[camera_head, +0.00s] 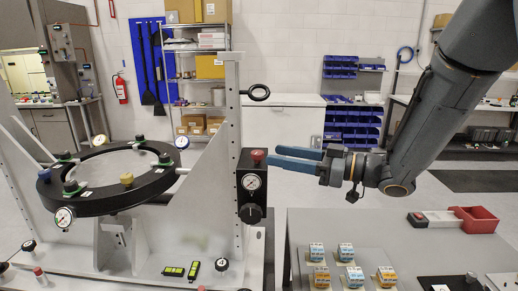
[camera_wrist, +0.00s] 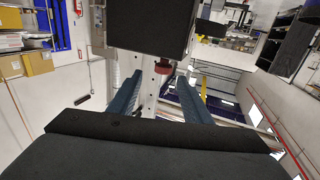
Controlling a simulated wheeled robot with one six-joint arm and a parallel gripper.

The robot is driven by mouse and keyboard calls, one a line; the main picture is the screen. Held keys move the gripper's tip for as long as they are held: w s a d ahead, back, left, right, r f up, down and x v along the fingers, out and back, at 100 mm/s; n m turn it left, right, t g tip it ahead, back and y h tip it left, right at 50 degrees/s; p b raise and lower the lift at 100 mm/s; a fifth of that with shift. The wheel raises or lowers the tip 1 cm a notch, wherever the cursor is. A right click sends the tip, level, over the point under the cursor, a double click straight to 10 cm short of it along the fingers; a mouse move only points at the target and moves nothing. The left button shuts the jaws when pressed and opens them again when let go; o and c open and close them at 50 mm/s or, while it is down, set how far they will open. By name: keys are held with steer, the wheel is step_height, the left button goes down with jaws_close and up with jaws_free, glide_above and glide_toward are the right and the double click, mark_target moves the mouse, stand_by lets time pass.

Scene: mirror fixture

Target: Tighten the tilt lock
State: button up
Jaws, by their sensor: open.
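The mirror fixture has a black ring (camera_head: 110,207) around a round mirror (camera_head: 108,170), held between pale uprights. On the right upright (camera_head: 232,150) is a black box with a gauge (camera_head: 252,182), a red knob (camera_head: 258,157) on top and a dark knob (camera_head: 250,213) below. No label shows which part is the tilt lock. My gripper (camera_head: 273,155) is open, its blue fingers pointing left with tips close to the red knob. In the wrist view, my gripper (camera_wrist: 160,76) has its fingers apart, with the red knob (camera_wrist: 163,67) between and just beyond the tips; contact cannot be told.
A ring-headed pin (camera_head: 258,92) sticks out of the upright above my gripper. A grey table (camera_head: 390,238) at the lower right carries several small blocks and a red bin (camera_head: 474,219). Open floor lies behind.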

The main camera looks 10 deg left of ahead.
mark_target(257, 152)
steer(key=x, duration=0.2)
steer(key=p+x, duration=0.2)
steer(key=x, duration=0.1)
steer(key=shift+s+a+r, duration=0.1)
steer(key=shift+s+a, duration=0.15)
steer(key=shift+a, duration=0.2)
steer(key=shift+w+a, duration=0.25)
steer(key=shift+a, duration=0.3)
steer(key=c, duration=1.1)
